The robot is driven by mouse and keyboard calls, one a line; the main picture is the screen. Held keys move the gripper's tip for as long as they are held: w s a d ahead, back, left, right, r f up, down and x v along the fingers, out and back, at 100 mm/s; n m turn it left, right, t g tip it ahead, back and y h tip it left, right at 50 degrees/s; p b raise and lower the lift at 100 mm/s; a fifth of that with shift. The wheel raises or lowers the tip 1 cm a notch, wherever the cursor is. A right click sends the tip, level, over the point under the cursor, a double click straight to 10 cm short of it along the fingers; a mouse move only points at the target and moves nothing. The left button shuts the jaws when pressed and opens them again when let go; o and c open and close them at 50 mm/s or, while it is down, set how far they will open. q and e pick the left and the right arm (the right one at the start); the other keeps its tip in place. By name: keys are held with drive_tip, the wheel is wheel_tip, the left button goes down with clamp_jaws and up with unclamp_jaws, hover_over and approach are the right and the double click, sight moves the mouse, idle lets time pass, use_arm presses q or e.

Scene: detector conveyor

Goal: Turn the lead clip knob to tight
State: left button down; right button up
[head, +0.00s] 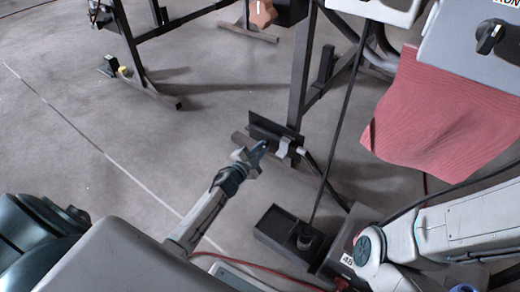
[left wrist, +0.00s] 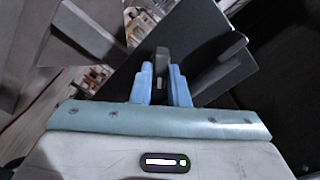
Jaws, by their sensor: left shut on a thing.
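My left gripper (head: 263,147) reaches in from the lower left to a dark bracket (head: 274,131) low on the frame. In the left wrist view its blue fingers (left wrist: 161,84) are shut on a small, upright dark grey tab (left wrist: 162,60), which looks like the lead clip knob. The tab's lower part is hidden between the fingers, and I cannot read its setting. A dark plate (left wrist: 200,35) stands just behind it. In the head view the fingers cover the knob.
A black post (head: 303,75) rises beside the bracket. A dark tray-like base (head: 277,222) stands on the floor nearer me. A red ribbed curtain (head: 440,120) hangs at the right below a grey panel with a black selector (head: 490,37).

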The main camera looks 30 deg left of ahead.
use_arm(q)
drive_tip(key=m, duration=0.3)
drive_tip(key=shift+f+m+b, duration=0.1)
drive_tip(key=shift+m+b, duration=0.2)
drive_tip(key=shift+d+f+m+b, duration=0.1)
drive_tip(key=shift+m+b, duration=0.3)
drive_tip(key=shift+m, duration=1.6)
drive_tip(key=c, duration=1.4)
unclamp_jaws()
drive_tip(key=s+a, duration=0.1)
drive_tip(key=s, duration=0.9)
drive_tip(key=shift+s+a+b, duration=0.25)
drive_tip(key=shift+s+b, duration=0.15)
